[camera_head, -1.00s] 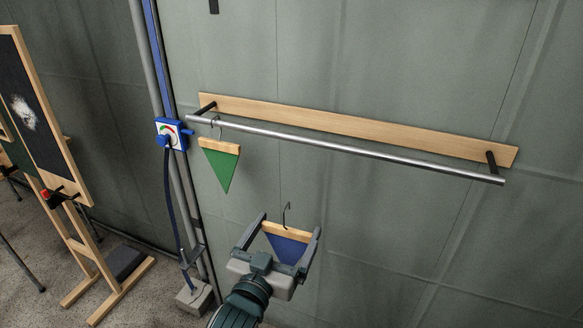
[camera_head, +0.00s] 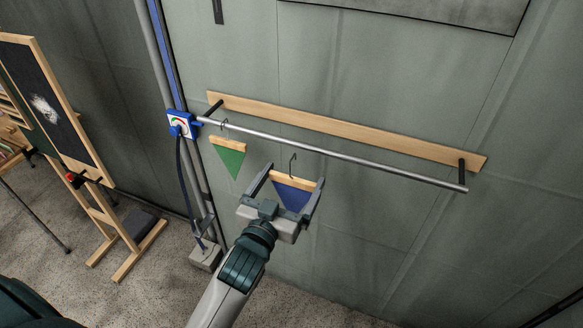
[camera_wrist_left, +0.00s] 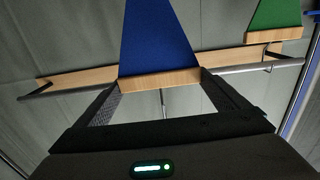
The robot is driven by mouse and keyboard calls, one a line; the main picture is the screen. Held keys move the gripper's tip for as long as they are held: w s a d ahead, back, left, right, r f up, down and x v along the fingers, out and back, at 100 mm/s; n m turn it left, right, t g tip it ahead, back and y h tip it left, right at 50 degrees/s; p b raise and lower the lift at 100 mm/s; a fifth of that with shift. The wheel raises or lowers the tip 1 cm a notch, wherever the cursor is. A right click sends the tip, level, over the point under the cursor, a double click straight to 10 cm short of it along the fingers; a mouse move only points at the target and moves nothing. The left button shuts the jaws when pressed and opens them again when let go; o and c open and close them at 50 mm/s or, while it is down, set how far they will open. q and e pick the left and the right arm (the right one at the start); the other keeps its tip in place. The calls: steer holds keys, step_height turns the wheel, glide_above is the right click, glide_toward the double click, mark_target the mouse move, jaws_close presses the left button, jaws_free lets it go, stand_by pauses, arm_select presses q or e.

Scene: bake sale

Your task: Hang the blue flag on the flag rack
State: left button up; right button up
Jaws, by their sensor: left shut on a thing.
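The blue flag (camera_head: 294,198) is a blue triangle under a light wooden bar with a dark wire hook on top. My left gripper (camera_head: 292,180) is shut on the wooden bar's ends and holds the flag upright. The flag also shows large in the left wrist view (camera_wrist_left: 158,40). The flag rack is a metal rod (camera_head: 340,155) on a wooden wall board (camera_head: 350,131). The hook's top appears just below the rod in the head view; I cannot tell the depth gap. My right gripper is not in view.
A green flag (camera_head: 229,158) hangs at the rod's left end. A blue valve box (camera_head: 182,124) and vertical pipes stand left of it. A chalkboard easel (camera_head: 88,180) stands at the far left. The rod right of the held flag is bare.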

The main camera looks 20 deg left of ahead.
arm_select(q)
steer(key=shift+w, duration=0.25)
stand_by(0.4)
steer(key=w+f+b, duration=0.2)
steer(key=w+b, duration=0.2)
steer(key=w, duration=0.4)
steer(key=shift+w+d, duration=0.15)
steer(key=shift+w, duration=0.15)
stand_by(0.8)
steer(key=shift+f, duration=0.15)
